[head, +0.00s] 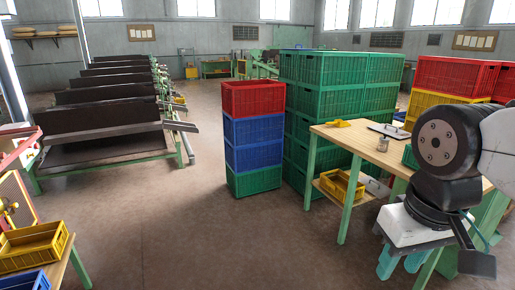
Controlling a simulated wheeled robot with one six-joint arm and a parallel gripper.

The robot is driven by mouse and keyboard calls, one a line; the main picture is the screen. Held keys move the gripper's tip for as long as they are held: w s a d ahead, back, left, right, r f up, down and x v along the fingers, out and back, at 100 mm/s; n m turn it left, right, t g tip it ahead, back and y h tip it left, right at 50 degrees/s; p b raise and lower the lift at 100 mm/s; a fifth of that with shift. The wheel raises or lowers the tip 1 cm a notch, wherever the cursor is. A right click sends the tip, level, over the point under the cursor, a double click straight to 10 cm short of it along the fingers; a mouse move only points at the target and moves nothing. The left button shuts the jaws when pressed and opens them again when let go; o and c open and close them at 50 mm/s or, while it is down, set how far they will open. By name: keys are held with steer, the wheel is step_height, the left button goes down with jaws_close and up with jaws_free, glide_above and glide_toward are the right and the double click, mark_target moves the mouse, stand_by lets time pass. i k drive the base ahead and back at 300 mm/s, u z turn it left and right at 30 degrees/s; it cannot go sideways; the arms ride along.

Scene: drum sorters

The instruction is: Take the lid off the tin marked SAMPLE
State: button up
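A small metal tin (383,144) stands upright on the light wooden table (349,137) at the right. It is too small to read any marking or to make out its lid. I cannot tell whether it is the tin marked SAMPLE; no other tin can be made out on the table. My gripper (400,266) hangs at the lower right, in front of the table, pointing down. Its teal fingers look spaced apart, with nothing visible between them. It is well apart from the tin. My arm hides the table's right part.
A yellow scoop (338,123) and a flat grey tray or board (390,131) lie on the table. A yellow crate (342,186) is on its lower shelf. Stacked crates (254,142) stand to its left. Open floor (220,240) lies in the middle, with drum sorters (105,120) at left.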

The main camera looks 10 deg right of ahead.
mark_target(384, 138)
steer(key=z, duration=0.4)
steer(key=i, duration=2.1)
steer(key=z, duration=0.75)
steer(key=i, duration=0.95)
steer(key=z, duration=0.2)
